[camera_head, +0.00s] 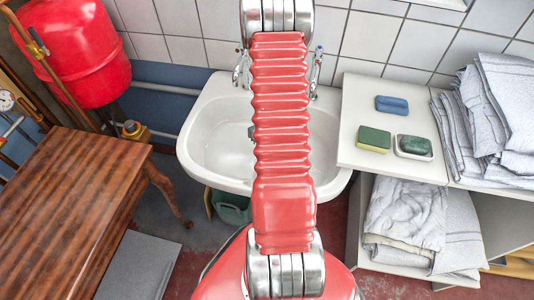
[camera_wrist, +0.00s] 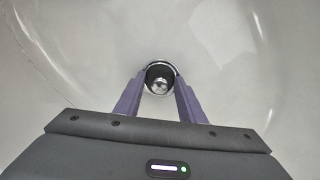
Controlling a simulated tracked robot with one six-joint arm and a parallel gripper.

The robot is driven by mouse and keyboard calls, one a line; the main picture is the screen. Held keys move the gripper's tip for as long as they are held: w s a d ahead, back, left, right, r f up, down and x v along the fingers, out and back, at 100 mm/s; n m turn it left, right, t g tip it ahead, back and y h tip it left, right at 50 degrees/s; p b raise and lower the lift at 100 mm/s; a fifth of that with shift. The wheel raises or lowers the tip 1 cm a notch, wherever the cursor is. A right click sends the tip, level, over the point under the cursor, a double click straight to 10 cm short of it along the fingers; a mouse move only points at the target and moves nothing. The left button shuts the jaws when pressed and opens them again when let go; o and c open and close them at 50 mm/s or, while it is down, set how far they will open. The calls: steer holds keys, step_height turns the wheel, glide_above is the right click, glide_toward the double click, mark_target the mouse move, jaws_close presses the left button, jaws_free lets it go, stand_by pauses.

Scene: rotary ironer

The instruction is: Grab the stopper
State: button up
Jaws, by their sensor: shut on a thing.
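In the wrist view, a small round stopper (camera_wrist: 160,82), dark with a shiny metal top and rim, is at the white basin's bottom. My gripper (camera_wrist: 160,74) has its two purple fingers closed on either side of it, shut on it. Whether the stopper is seated in the drain or lifted is hard to tell. In the head view the white sink (camera_head: 212,140) stands against the tiled wall, with my red arm in front of its middle. My gripper and the stopper are hidden there behind the arm.
Two taps (camera_head: 316,72) rise at the sink's back. Left are a wooden table (camera_head: 75,190) and red tank (camera_head: 75,50).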

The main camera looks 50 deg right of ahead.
steer(key=shift+c, duration=1.1)
steer(key=shift+r, duration=5)
steer(key=shift+r, duration=2)
step_height(320, 180, up, 2)
steer(key=shift+r, duration=0.25)
